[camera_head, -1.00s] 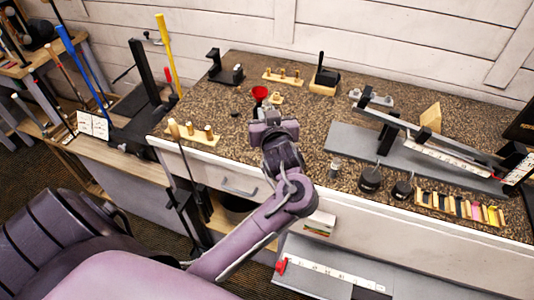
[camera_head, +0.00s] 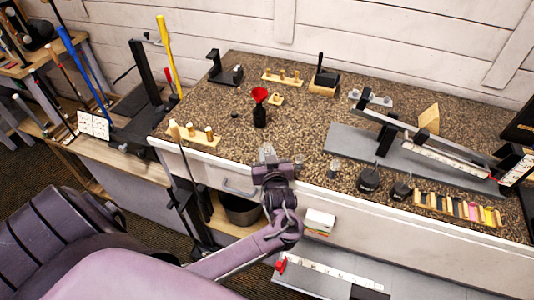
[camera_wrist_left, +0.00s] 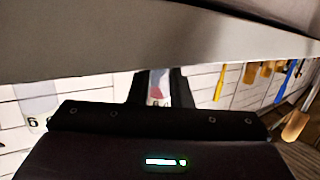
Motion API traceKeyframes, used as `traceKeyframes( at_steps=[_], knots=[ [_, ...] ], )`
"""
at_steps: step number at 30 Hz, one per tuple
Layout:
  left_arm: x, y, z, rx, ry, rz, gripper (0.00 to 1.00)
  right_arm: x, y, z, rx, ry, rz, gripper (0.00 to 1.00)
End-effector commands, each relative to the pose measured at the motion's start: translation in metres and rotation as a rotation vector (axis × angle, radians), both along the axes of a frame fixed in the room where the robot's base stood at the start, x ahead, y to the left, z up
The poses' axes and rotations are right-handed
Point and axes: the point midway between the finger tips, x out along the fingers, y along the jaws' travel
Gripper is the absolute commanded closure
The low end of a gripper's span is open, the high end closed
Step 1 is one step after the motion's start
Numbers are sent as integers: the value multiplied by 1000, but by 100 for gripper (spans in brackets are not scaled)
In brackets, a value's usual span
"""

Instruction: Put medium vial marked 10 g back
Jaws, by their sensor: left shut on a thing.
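My left gripper (camera_head: 267,158) is over the front edge of the speckled worktop, in the head view. It is shut on a small clear vial (camera_head: 267,149), which I take to be the medium vial; its mark is not readable there. In the left wrist view, a pale piece with some red (camera_wrist_left: 157,88) shows between the dark fingers, mostly hidden. Another small clear vial (camera_head: 333,167) stands on the worktop to the right of the gripper. My right gripper is not in view.
A wooden peg block (camera_head: 200,136) is to the left. Two dark round weights (camera_head: 369,179) and a strip of coloured pieces (camera_head: 458,208) lie to the right.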

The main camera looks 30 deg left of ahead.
Motion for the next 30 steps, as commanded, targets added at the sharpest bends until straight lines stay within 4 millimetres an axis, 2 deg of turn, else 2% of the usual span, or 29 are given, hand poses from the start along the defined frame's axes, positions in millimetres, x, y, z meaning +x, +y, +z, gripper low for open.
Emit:
traceKeyframes(
  at_steps=[8, 9, 13, 24, 30],
  knots=[
    [0, 0, -5, 0, 2, 1, 100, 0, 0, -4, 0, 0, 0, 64],
    [0, 0, -3, 0, 2, 1, 77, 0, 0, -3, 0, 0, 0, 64],
    [0, 0, -3, 0, 2, 1, 60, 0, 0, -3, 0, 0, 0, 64],
    [-1, -2, 2, 1, 1, -1, 60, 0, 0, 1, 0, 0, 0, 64],
    [-26, -25, 5, -4, 0, 0, 60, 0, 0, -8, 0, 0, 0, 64]
  ],
)
